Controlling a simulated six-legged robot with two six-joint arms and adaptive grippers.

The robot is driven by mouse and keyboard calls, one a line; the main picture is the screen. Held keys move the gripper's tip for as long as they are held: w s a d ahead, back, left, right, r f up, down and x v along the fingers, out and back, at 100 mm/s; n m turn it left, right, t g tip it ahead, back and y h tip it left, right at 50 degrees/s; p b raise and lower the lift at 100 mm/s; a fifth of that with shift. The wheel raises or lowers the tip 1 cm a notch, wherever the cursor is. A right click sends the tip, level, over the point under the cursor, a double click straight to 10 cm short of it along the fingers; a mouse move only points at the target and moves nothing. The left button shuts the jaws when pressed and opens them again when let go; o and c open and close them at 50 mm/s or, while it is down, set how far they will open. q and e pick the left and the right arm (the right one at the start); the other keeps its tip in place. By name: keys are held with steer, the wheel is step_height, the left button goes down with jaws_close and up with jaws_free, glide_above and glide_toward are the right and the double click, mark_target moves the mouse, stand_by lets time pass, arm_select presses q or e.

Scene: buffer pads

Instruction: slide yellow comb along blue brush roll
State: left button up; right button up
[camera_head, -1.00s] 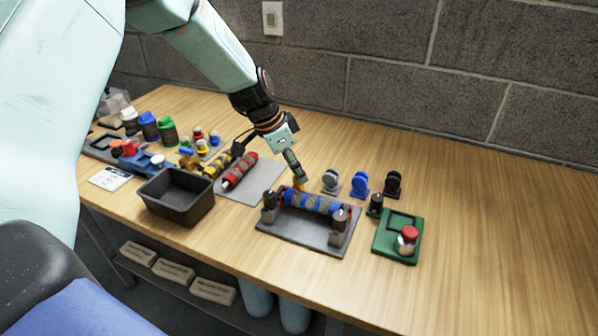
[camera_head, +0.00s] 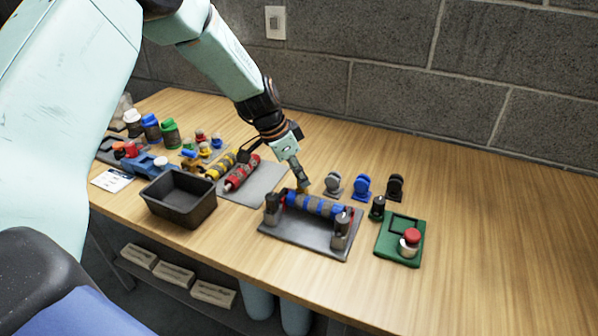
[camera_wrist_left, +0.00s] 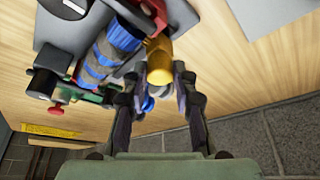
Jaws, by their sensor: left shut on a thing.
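The blue brush roll (camera_head: 315,205), blue with grey bands, lies across a grey stand (camera_head: 292,236) between end supports. It also shows at the upper left of the left wrist view (camera_wrist_left: 103,58). My left gripper (camera_head: 301,184) reaches down at the far side of the roll, near its left half. In the left wrist view it (camera_wrist_left: 160,78) is shut on the yellow comb (camera_wrist_left: 160,60), which sits between the fingertips beside the roll. I cannot tell whether comb and roll touch. In the head view the comb is mostly hidden by the fingers. My right gripper is not in view.
A black bin (camera_head: 180,200) and a grey plate with red (camera_head: 242,173) and yellow rolls stand left. A green base with a red button (camera_head: 412,236) is right. The table's far right is clear.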

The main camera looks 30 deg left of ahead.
arm_select(q)
steer(key=shift+w+a+r, duration=0.1)
steer(key=shift+a, duration=0.05)
jaws_close()
steer(key=d+b, duration=0.1)
steer(key=d, duration=0.2)
steer(key=d+b, duration=0.2)
steer(key=d, duration=0.1)
steer(key=d+b, duration=0.1)
steer(key=d, duration=0.3)
steer(key=shift+w+b, duration=0.35)
steer(key=shift+d+r, duration=0.15)
steer(key=shift+d, duration=0.15)
steer(key=shift+w, duration=0.1)
steer(key=o, duration=0.6)
jaws_free()
steer(key=o, duration=0.4)
steer(key=shift+s, duration=0.2)
